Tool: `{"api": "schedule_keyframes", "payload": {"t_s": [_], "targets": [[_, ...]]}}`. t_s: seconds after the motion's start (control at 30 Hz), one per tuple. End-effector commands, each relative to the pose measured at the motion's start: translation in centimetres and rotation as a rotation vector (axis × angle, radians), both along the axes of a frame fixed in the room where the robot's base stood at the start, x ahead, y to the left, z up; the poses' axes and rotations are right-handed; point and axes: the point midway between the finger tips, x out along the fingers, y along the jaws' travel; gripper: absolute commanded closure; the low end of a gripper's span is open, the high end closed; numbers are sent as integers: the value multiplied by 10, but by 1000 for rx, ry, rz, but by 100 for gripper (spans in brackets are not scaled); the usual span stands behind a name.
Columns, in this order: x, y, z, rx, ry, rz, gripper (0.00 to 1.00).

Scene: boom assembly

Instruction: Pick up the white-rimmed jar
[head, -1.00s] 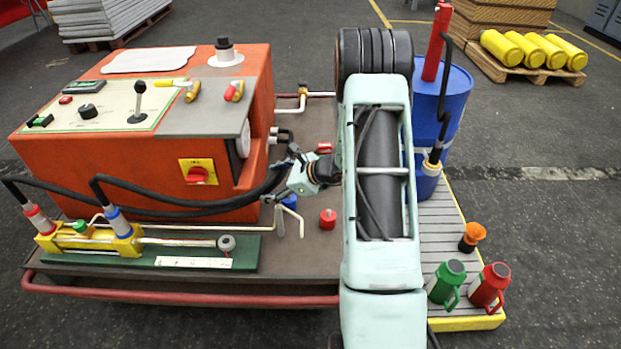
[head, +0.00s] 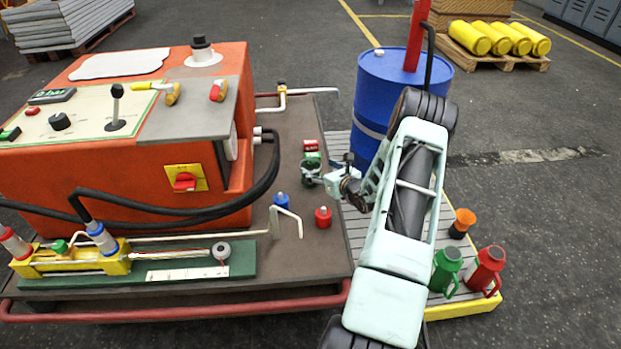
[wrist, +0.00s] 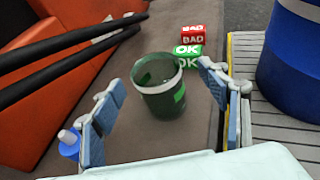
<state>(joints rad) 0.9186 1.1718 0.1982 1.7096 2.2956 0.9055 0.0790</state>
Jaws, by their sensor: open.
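The white-rimmed jar (wrist: 168,102) is dark green, translucent and open at the top, with lighter green patches. It stands on the brown bench top between my gripper's spread fingers in the wrist view. In the head view the jar (head: 311,169) is small and partly covered by my gripper (head: 322,180). My gripper (wrist: 160,84) is open, with one blue-padded finger on each side of the jar. Gaps show between the jar and both pads, and nothing is held.
Green OK and red BAD blocks (wrist: 190,48) stand just behind the jar. Black hoses (wrist: 75,55) run from the orange machine (head: 110,140) on the left. A blue cap (head: 281,201) and red cap (head: 323,217) stand nearby. A blue drum (head: 390,100) is at right.

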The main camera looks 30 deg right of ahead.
Motion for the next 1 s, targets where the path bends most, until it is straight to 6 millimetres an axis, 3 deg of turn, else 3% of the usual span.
{"api": "schedule_keyframes", "payload": {"t_s": [0.4, 0.7, 1.0], "targets": [[48, 5, -19, 0, -1, 2, 31], [51, 4, -17, 0, 0, 1, 33], [51, 4, -17, 0, 0, 1, 66]]}}
